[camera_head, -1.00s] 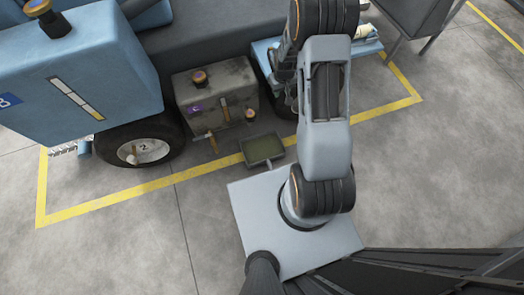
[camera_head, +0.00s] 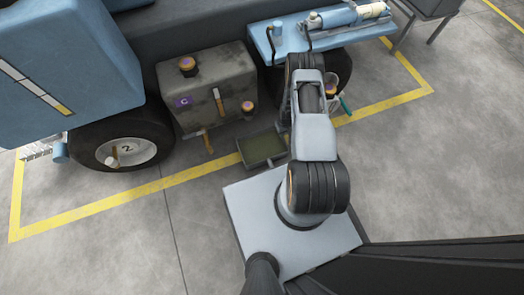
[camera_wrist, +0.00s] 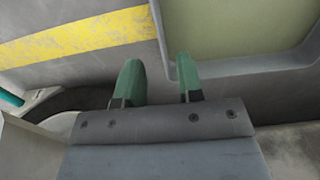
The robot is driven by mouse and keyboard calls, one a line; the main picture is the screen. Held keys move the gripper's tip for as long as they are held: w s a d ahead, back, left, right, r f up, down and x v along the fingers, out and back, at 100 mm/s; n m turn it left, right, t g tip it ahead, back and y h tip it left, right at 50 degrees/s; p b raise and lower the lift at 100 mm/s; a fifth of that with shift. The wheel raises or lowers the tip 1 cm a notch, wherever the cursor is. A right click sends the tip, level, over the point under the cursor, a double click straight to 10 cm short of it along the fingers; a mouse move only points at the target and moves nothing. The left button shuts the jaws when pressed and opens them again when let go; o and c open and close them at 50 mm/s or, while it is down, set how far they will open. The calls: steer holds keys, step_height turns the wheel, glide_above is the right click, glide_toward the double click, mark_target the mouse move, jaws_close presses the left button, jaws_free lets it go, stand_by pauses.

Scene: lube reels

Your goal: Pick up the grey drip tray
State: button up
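The grey drip tray (camera_head: 262,149) lies on the floor in the head view, below the grey tank and left of my arm. It is shallow, with an olive-coloured inside. In the wrist view the tray (camera_wrist: 245,66) fills the upper right. My gripper (camera_wrist: 158,78) is open there, with two green fingertips apart. The tray's side wall runs between them; the right fingertip overlaps the tray's inside and the left is outside it. I cannot tell the height gap or whether they touch. In the head view my arm hides the fingertips.
A grey tank (camera_head: 207,88) with handles and caps stands behind the tray. A wheel (camera_head: 122,148) is at left. A blue shelf (camera_head: 320,30) holding tools overhangs behind my arm. A yellow floor line (camera_head: 100,198) crosses the floor. Floor in front at left is clear.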

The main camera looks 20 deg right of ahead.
mark_target(283, 138)
steer(key=shift+f+b, duration=1.8)
steer(key=shift+f, duration=1.85)
jaws_close()
steer(key=shift+r, duration=0.1)
